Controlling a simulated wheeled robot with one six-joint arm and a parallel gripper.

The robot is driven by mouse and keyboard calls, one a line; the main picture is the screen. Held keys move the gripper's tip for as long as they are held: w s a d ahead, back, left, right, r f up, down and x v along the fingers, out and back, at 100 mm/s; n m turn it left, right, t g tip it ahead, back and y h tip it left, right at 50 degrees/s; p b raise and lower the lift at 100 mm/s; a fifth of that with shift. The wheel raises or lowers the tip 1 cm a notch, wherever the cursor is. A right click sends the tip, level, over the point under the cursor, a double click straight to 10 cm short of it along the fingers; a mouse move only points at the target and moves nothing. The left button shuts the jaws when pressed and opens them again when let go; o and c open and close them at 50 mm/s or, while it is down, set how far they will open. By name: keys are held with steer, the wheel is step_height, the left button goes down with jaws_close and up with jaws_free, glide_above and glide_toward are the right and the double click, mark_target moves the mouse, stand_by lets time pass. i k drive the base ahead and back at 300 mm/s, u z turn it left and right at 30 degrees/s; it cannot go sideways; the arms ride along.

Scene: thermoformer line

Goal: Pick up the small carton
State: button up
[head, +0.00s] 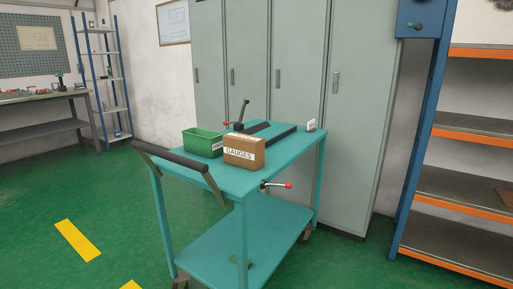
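The small carton (244,151) is a brown cardboard box with a white label reading GAUGES. It stands upright on the top shelf of a teal cart (285,156), near the cart's front edge. Its front face and top show, with nothing in front of it. My gripper is not in view.
A green bin (202,142) stands just left of the carton. Behind it are a dark clamp-like tool (241,117) and dark bars. Grey lockers (300,60) stand behind; orange-edged shelving (470,135) stands right. Green floor is clear at left.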

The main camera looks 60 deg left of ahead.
mark_target(247, 152)
steer(key=u, duration=0.3)
steer(key=i, duration=1.05)
steer(key=u, duration=1.5)
steer(key=i, duration=0.75)
steer(key=u, duration=0.85)
